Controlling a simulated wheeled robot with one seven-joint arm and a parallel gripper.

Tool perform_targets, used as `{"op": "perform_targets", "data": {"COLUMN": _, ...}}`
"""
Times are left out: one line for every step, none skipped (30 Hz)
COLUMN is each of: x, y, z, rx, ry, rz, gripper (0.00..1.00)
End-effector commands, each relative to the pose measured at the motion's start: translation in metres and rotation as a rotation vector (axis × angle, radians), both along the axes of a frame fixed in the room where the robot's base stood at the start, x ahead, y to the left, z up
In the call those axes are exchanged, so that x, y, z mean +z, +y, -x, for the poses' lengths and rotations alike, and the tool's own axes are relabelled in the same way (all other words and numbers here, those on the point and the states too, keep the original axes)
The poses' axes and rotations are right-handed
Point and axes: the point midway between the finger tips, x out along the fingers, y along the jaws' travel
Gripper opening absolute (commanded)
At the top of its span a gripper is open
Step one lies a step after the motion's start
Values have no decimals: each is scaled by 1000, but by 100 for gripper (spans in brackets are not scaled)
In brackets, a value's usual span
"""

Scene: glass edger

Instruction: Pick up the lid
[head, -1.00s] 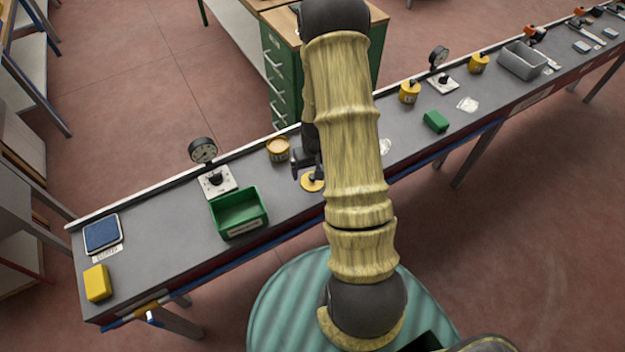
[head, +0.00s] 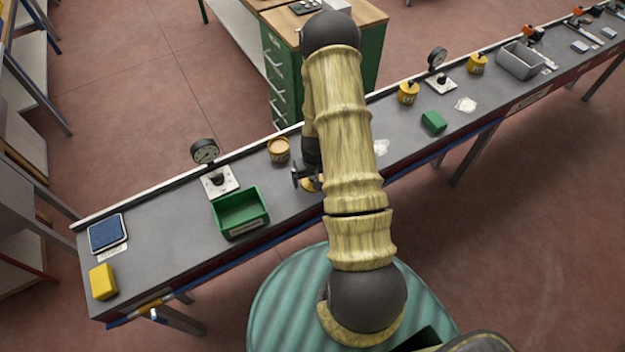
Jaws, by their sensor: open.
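The lid (head: 311,187) is a small yellow disc lying on the grey bench top, partly hidden by my gripper and arm. My gripper (head: 308,179) is open and low over the lid, with one dark finger showing on its left side. The other finger is mostly hidden behind my arm. I cannot tell whether the fingers touch the lid. An open yellow tin (head: 279,151) with a pale top stands just behind and left of the gripper.
A green bin (head: 240,213) and a dial gauge on a white base (head: 220,181) stand left of the gripper. A blue pad (head: 108,233) and yellow block (head: 103,282) lie at the left end. A green block (head: 433,122) and lidded yellow tins (head: 408,94) stand to the right.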

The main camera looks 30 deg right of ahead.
Motion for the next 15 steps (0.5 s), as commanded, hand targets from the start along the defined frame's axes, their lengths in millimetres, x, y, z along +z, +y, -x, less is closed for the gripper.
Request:
{"op": "perform_targets", "data": {"x": 0, "y": 0, "z": 0, "rx": 0, "ry": 0, "rz": 0, "gripper": 92}}
{"op": "perform_targets", "data": {"x": 0, "y": 0, "z": 0, "rx": 0, "ry": 0, "rz": 0, "gripper": 92}}
{"op": "perform_targets", "data": {"x": 0, "y": 0, "z": 0, "rx": 0, "ry": 0, "rz": 0, "gripper": 92}}
{"op": "perform_targets", "data": {"x": 0, "y": 0, "z": 0, "rx": 0, "ry": 0, "rz": 0, "gripper": 92}}
{"op": "perform_targets", "data": {"x": 0, "y": 0, "z": 0, "rx": 0, "ry": 0, "rz": 0, "gripper": 92}}
{"op": "perform_targets", "data": {"x": 0, "y": 0, "z": 0, "rx": 0, "ry": 0, "rz": 0, "gripper": 92}}
{"op": "perform_targets", "data": {"x": 0, "y": 0, "z": 0, "rx": 0, "ry": 0, "rz": 0, "gripper": 92}}
{"op": "perform_targets", "data": {"x": 0, "y": 0, "z": 0, "rx": 0, "ry": 0, "rz": 0, "gripper": 92}}
{"op": "perform_targets", "data": {"x": 0, "y": 0, "z": 0, "rx": 0, "ry": 0, "rz": 0, "gripper": 84}}
{"op": "perform_targets", "data": {"x": 0, "y": 0, "z": 0, "rx": 0, "ry": 0, "rz": 0, "gripper": 78}}
{"op": "perform_targets", "data": {"x": 0, "y": 0, "z": 0, "rx": 0, "ry": 0, "rz": 0, "gripper": 72}}
{"op": "perform_targets", "data": {"x": 0, "y": 0, "z": 0, "rx": 0, "ry": 0, "rz": 0, "gripper": 64}}
{"op": "perform_targets", "data": {"x": 0, "y": 0, "z": 0, "rx": 0, "ry": 0, "rz": 0, "gripper": 58}}
{"op": "perform_targets", "data": {"x": 0, "y": 0, "z": 0, "rx": 0, "ry": 0, "rz": 0, "gripper": 53}}
{"op": "perform_targets", "data": {"x": 0, "y": 0, "z": 0, "rx": 0, "ry": 0, "rz": 0, "gripper": 45}}
